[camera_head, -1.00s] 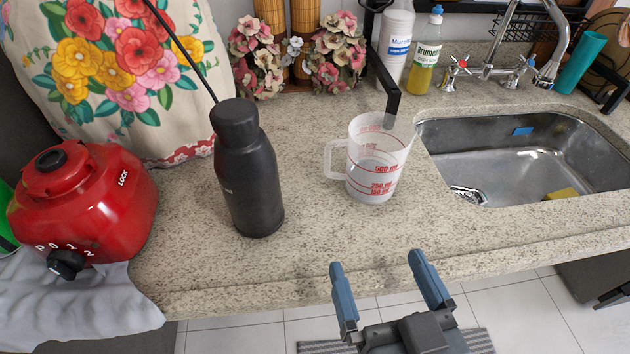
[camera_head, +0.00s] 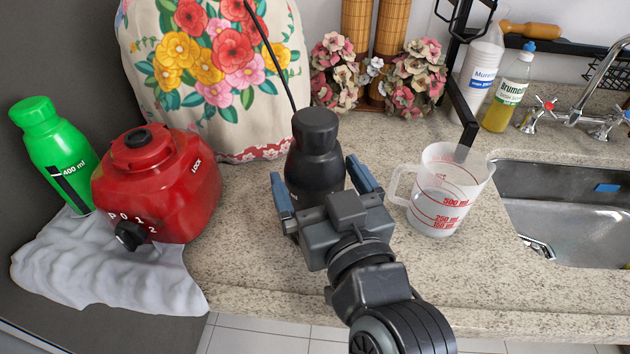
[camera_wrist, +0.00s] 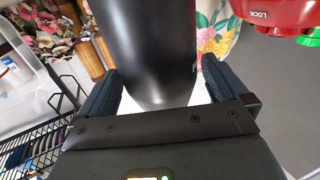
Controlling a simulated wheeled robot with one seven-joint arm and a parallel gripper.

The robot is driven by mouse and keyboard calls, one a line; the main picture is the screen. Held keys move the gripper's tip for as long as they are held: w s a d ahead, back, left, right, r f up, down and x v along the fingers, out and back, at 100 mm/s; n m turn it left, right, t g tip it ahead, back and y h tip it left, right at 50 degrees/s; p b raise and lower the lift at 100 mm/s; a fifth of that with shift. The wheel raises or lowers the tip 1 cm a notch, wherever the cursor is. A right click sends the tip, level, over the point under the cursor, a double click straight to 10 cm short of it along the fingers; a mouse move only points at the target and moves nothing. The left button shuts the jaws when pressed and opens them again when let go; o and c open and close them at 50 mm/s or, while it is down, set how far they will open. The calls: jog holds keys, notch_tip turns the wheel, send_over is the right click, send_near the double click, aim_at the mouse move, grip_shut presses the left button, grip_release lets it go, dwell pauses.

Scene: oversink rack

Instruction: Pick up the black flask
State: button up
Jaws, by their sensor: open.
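The black flask (camera_head: 316,158) stands upright on the speckled countertop in the head view, its lower part hidden behind my gripper. My gripper (camera_head: 322,180) is open, with one blue finger on each side of the flask. In the wrist view the flask (camera_wrist: 150,45) fills the upper middle, between the two dark fingers of my gripper (camera_wrist: 155,85). The fingers look apart from its sides there; I cannot tell whether either one touches it.
A measuring cup (camera_head: 443,190) stands close to the right of my gripper. A red blender base (camera_head: 157,190) and a green bottle (camera_head: 55,150) are at left. A floral cloth cover (camera_head: 215,75) stands behind. The sink (camera_head: 560,205) is at far right.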

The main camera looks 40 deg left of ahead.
jog(key=shift+x, duration=1.1)
jog(key=c, duration=0.9)
jog(key=shift+c, duration=0.2)
